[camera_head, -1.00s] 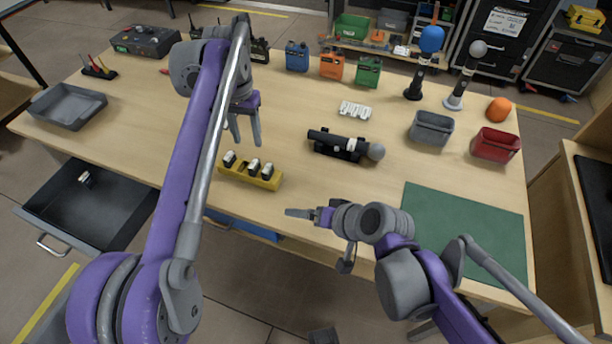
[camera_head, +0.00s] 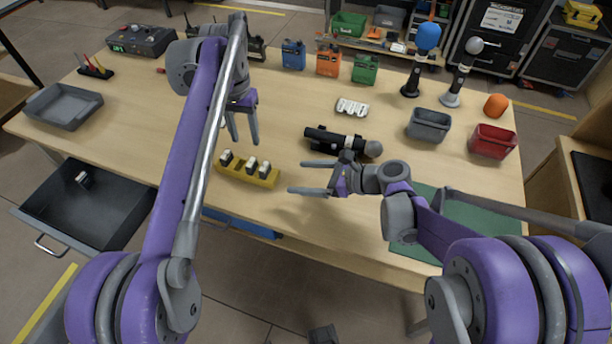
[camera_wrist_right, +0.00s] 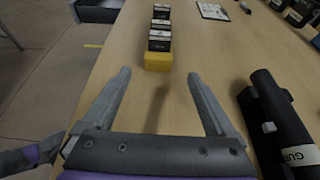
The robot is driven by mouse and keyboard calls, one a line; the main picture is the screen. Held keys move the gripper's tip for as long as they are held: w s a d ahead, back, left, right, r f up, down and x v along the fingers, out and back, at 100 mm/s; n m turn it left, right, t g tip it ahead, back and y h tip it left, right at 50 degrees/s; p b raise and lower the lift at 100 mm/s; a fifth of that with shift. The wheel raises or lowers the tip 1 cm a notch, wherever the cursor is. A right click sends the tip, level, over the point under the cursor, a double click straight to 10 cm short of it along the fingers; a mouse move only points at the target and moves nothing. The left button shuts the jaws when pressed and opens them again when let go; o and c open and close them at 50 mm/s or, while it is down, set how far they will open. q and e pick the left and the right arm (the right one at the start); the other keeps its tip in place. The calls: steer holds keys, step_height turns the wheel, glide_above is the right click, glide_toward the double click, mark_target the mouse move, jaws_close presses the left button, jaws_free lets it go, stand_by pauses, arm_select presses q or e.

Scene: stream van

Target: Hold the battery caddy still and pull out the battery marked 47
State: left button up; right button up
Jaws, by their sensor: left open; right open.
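The yellow battery caddy (camera_head: 245,179) stands near the front edge of the table, with dark batteries with white tops (camera_head: 250,163) upright in it. The caddy (camera_wrist_right: 158,62) and batteries (camera_wrist_right: 160,34) also show end-on in the right wrist view; their numbers are too small to read, so I cannot tell which is 47. My left gripper (camera_head: 244,138) is open, fingers pointing down, above and behind the caddy. My right gripper (camera_head: 298,177) is open and empty to the right of the caddy, fingers pointing at its end. In the right wrist view its fingers (camera_wrist_right: 158,76) frame the caddy from a distance.
A black microphone in a holder (camera_head: 335,142) lies right of the caddy, close behind my right gripper. A white multi-slot item (camera_head: 352,107) lies behind it. A green mat (camera_head: 470,222) is at the right. An open drawer (camera_head: 80,200) juts out at the front left.

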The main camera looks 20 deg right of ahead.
mark_target(251, 162)
steer(key=x, duration=1)
steer(key=shift+a, duration=0.15)
steer(key=c, duration=1.3)
arm_select(q)
steer(key=shift+c, duration=0.9)
arm_select(e)
steer(key=shift+c, duration=0.5)
arm_select(q)
step_height(251, 162, up, 2)
steer(key=shift+r+m, duration=0.2)
steer(key=shift+m, duration=0.6)
steer(key=shift+c, duration=0.3)
step_height(251, 162, down, 12)
steer(key=shift+r, duration=0.1)
jaws_close()
